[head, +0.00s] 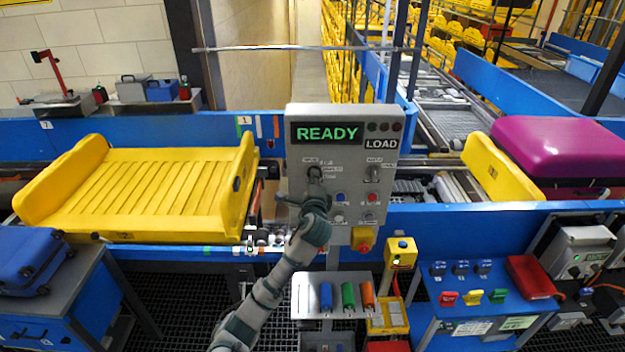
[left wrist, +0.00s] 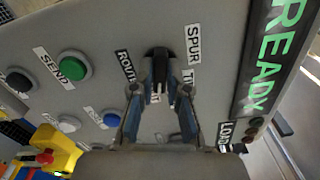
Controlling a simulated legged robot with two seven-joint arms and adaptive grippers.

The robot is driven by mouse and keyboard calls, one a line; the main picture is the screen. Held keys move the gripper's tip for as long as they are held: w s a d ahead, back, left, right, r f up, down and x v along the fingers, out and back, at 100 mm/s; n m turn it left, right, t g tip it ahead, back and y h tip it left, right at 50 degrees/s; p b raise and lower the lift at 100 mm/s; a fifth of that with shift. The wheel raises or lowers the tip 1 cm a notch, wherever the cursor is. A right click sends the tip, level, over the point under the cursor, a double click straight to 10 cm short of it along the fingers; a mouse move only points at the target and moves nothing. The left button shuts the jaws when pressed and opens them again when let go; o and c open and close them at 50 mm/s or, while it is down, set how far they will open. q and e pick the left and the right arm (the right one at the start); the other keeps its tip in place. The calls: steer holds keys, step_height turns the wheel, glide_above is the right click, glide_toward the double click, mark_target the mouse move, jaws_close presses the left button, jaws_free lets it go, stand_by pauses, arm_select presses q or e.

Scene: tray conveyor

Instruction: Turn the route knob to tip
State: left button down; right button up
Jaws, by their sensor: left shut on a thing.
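The grey control panel (head: 345,120) stands in the middle of the head view, its screen reading READY with LOAD on a smaller plate. My left gripper (head: 315,172) reaches up to the upper left of the panel face and covers most of the route knob there. In the left wrist view, the black route knob (left wrist: 159,60) sits between the fingertips of my left gripper (left wrist: 161,82), which is shut on it. The ROUTE label is left of the knob, SPUR is at its upper right, and another label is partly hidden by the fingers. Which label the knob points to is unclear. My right gripper is out of view.
A green SEND button (left wrist: 73,66) and other buttons are on the same panel face. A yellow and red emergency stop (head: 362,239) sits below the panel. A yellow tray (head: 140,190) stands on the conveyor to the left. A magenta suitcase (head: 555,150) is at right.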

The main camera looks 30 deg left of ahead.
arm_select(q)
steer(key=n, duration=1.2)
steer(key=shift+w+d+f+n+b, duration=0.1)
steer(key=shift+d+f+n+b, duration=0.2)
steer(key=shift+f+b, duration=0.1)
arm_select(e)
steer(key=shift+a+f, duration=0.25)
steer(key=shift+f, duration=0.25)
arm_select(q)
steer(key=shift+a+r, duration=0.1)
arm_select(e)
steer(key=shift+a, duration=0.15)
arm_select(q)
steer(key=c, duration=1.2)
jaws_free()
steer(key=shift+o, duration=0.2)
steer(key=shift+w, duration=0.15)
steer(key=shift+r, duration=0.1)
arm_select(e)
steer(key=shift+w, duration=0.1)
